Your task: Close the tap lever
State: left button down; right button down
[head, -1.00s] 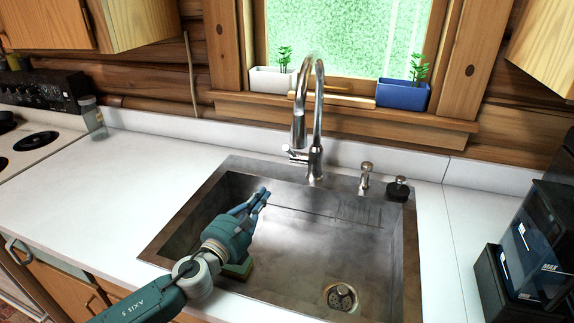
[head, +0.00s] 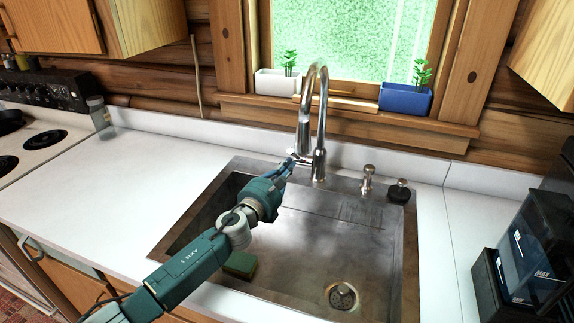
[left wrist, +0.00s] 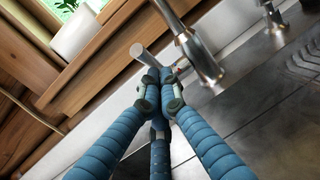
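The silver tap (head: 320,120) stands upright behind the sink (head: 350,215), its spout curving high. Its small lever (head: 300,155) sticks out to the left of the tap body, low down. My left gripper (head: 288,166) is at the lever, just left of the tap base. In the left wrist view my blue gripper fingers (left wrist: 159,82) are drawn together at the tips. The lever's rounded end (left wrist: 138,51) shows just beyond them, and the tap body (left wrist: 203,62) is to the right. The fingertips hide part of the lever; I cannot tell whether they touch it. My right gripper is not in view.
A soap dispenser (head: 367,179) and a black-topped fitting (head: 399,190) stand right of the tap. A green and yellow sponge (head: 240,264) lies in the sink. A white planter (head: 277,83) and blue planter (head: 405,98) sit on the sill.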

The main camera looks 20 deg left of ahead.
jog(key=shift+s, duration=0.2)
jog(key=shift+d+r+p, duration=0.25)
jog(key=shift+p, duration=0.05)
